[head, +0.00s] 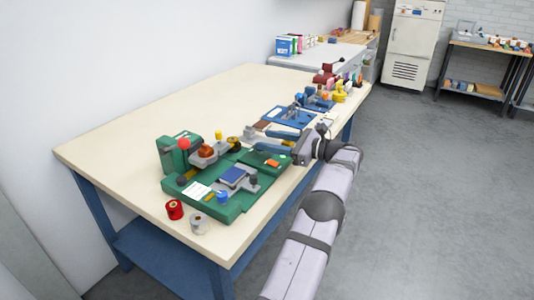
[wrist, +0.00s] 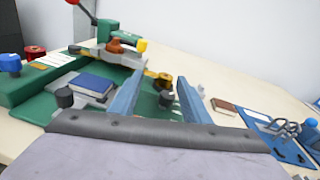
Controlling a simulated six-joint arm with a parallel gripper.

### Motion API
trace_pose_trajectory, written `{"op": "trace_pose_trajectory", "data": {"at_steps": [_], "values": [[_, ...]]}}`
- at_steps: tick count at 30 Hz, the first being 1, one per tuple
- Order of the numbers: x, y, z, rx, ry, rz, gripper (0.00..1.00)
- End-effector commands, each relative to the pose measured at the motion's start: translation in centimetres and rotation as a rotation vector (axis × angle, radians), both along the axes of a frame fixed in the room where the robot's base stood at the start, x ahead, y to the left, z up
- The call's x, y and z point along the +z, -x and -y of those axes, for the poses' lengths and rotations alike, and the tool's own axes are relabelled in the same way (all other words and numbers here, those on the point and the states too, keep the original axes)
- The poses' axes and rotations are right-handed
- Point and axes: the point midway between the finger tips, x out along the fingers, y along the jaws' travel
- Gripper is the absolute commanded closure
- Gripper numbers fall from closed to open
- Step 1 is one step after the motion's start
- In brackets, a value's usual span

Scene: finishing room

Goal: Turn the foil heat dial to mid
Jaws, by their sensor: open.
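A green foil press (head: 215,212) stands at the table's near end, with a red-ball lever (head: 184,143) and a blue pad (head: 232,177). A small dark knob (wrist: 166,98) on its green base shows between my fingers in the wrist view. Another dark knob (wrist: 65,97) stands beside the blue pad; it also shows in the head view (head: 253,181). I cannot tell which knob is the heat dial, and no pointer or scale is readable. My gripper (head: 262,139) is open and empty, at the press's right side, its fingers toward the press. It also shows in the wrist view (wrist: 160,76).
Red (head: 174,209) and clear (head: 198,224) spools stand near the table's front edge. A blue tool board (head: 290,117) lies beyond my gripper. The table's left back is clear.

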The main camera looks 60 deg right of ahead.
Motion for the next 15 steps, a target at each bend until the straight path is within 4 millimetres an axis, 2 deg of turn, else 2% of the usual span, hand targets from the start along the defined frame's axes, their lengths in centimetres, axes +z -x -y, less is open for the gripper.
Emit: {"op": "trace_pose_trajectory", "data": {"at_steps": [1,3,6,10,15], "values": [[-1.9,1.7,0.9,-0.032,-0.056,0.027,0.57],[-3.3,3.1,1.6,-0.061,-0.103,0.056,0.57],[-4.3,4.3,2.2,-0.086,-0.141,0.08,0.57],[-4.6,4.6,2.4,-0.094,-0.154,0.088,0.57],[-4.5,3.8,2.3,-0.091,-0.152,0.088,0.57]]}}
